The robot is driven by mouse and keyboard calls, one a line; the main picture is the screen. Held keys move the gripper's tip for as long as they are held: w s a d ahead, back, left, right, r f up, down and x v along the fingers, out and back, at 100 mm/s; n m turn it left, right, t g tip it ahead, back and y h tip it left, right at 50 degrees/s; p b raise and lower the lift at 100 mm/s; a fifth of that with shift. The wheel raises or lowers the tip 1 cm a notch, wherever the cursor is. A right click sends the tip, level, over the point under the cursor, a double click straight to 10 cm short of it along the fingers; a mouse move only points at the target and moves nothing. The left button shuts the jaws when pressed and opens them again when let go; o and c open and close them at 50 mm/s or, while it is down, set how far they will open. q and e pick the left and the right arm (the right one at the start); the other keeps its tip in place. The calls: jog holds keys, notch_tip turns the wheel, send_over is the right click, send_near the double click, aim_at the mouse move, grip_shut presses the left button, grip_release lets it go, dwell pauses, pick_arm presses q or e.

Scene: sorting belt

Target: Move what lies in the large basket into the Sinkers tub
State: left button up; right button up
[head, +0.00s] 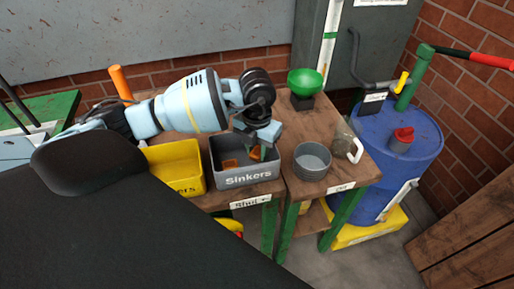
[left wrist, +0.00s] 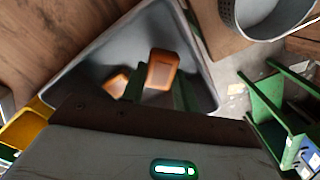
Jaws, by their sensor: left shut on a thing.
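The Sinkers tub (head: 247,178) is a grey box with white lettering at the table's front edge. My left gripper (head: 258,148) is over it, pointing down, shut on an orange block (left wrist: 162,68). The block is at or just inside the tub's opening; I cannot tell whether it touches the bottom. A second orange piece (head: 230,163) lies in the tub, and it also shows in the left wrist view (left wrist: 117,85). A round grey container (head: 312,161) with small holes stands to the right of the tub; I cannot tell whether it is the large basket. My right gripper is not in view.
A yellow tub (head: 176,168) stands close left of the Sinkers tub. A green bowl (head: 305,82) on a dark stand is behind, and a clear jug (head: 346,145) is at right. A blue barrel (head: 396,150) stands beyond the table.

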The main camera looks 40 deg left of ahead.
aim_at(257, 152)
pick_arm(q)
jog(key=shift+f, duration=0.55)
jog(key=o, duration=0.9)
jog(key=shift+c, duration=0.2)
jog(key=shift+o, duration=0.5)
jog(key=shift+r, duration=0.1)
jog(key=shift+r, duration=0.25)
notch_tip(257, 152, up, 13)
jog(key=shift+f, duration=0.2)
